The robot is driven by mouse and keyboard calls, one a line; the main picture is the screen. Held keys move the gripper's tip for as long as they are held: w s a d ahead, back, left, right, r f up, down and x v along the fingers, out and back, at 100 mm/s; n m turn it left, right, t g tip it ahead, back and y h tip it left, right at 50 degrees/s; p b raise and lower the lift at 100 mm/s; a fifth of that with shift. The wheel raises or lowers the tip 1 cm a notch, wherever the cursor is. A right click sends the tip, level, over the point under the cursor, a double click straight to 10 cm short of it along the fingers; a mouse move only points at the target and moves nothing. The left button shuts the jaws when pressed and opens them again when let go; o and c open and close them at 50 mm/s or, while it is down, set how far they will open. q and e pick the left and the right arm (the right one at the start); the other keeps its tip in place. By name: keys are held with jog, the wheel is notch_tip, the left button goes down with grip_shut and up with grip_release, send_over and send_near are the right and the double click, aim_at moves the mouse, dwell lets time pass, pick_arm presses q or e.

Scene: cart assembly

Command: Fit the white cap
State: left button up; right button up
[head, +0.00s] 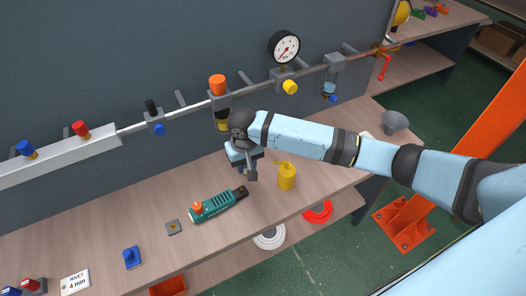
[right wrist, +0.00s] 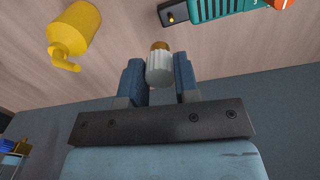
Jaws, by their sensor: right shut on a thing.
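My right gripper (head: 248,172) hangs above the bench in front of the pipe, below and right of the orange-topped filter. In the right wrist view its two blue fingers (right wrist: 159,82) are shut on the white cap (right wrist: 160,70). The cap is a small ribbed cylinder with a brass-coloured end pointing away from my palm. In the head view the cap cannot be made out at the gripper. My left gripper is not in view.
The wall pipe carries an orange-topped filter (head: 218,86), a pressure gauge (head: 284,47) and a yellow-knobbed valve (head: 289,87). A grey funnel (head: 395,121) is at right.

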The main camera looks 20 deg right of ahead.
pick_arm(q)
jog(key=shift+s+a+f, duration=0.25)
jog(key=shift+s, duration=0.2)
pick_arm(e)
jog(key=f, duration=0.1)
jog(key=w+a+f, duration=0.1)
jog(key=a+f, duration=0.1)
jog(key=f, duration=0.1)
jog(key=shift+w, duration=0.15)
jog(key=shift+d, duration=0.1)
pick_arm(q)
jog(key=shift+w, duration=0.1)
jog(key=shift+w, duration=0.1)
